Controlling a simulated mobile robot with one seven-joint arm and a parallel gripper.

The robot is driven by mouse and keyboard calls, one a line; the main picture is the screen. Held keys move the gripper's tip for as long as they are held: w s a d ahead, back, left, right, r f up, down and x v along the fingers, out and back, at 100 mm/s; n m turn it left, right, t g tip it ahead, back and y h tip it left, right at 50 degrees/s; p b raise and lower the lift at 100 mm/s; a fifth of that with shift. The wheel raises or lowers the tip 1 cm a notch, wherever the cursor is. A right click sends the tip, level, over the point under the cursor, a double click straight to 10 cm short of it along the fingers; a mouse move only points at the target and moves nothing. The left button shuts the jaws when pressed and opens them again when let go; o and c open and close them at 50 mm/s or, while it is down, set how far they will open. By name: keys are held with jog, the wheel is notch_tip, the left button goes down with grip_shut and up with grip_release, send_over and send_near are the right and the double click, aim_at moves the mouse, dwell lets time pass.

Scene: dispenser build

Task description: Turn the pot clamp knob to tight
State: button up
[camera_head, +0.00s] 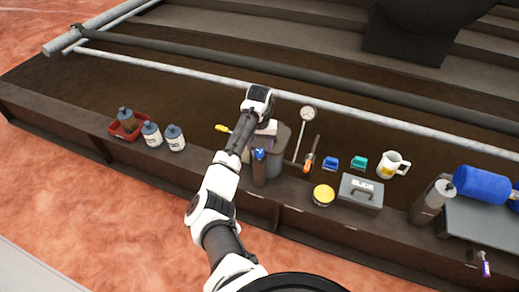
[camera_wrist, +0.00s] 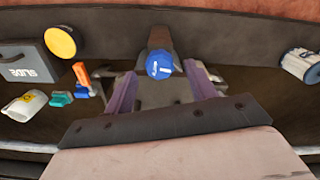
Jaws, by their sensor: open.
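A round blue knob-like cap (camera_wrist: 160,65) with a white mark on its top face shows near the middle of the wrist view. It tops a dark upright body (camera_head: 259,172) beside a grey pot-like container (camera_head: 278,140) in the head view. I cannot tell for sure that it is the clamp knob. My gripper (camera_wrist: 160,90) is open and empty. Its two purple-grey fingers stand left and right of the cap's line in the wrist view, apart from it. In the head view my arm hides the fingers and part of the container.
A yellow-lidded tin (camera_head: 324,193), a grey SLIDE box (camera_head: 360,192), an orange-handled tool (camera_head: 308,163) and a white jug (camera_head: 392,164) stand to the right. White bottles (camera_head: 174,137) and a red tray (camera_head: 115,128) stand to the left. A long rail (camera_head: 210,77) runs behind.

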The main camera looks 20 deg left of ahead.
jog(key=shift+f, duration=1.2)
jog(key=c, duration=1)
jog(key=shift+r+m+p, duration=0.3)
jog(key=shift+p, duration=0.45)
jog(key=shift+d+m+p, duration=0.1)
jog(key=shift+m+p, duration=0.2)
jog(key=shift+p, duration=0.3)
jog(key=shift+f+m+p, duration=0.3)
jog(key=shift+m+p, duration=0.1)
jog(key=shift+m, duration=0.6)
jog(key=o, duration=1)
jog(key=shift+r, duration=0.15)
